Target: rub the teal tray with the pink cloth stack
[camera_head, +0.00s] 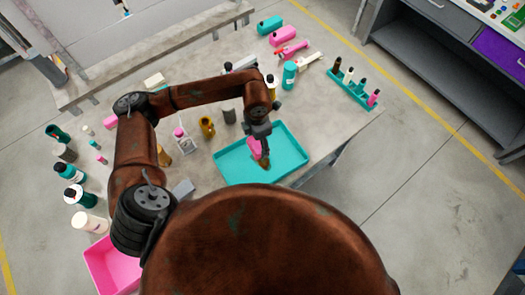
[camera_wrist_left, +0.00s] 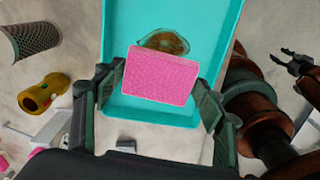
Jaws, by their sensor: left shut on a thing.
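The teal tray (camera_head: 290,136) lies flat on the grey table near its front edge. It also fills the middle of the left wrist view (camera_wrist_left: 225,20). My left gripper (camera_head: 263,145) is over the tray and shut on the pink cloth stack (camera_wrist_left: 160,76). The stack (camera_head: 254,149) shows beside the fingers in the head view, low over the tray; I cannot tell whether it touches the tray floor. A brown patch (camera_wrist_left: 165,42) is on the tray right by the stack. My right gripper (camera_wrist_left: 298,62) shows at the right of the wrist view, open and empty.
Bottles (camera_head: 70,172) and small items crowd the table's left side. A teal rack of bottles (camera_head: 350,88) is at the right. A pink bin (camera_head: 108,268) is at lower left.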

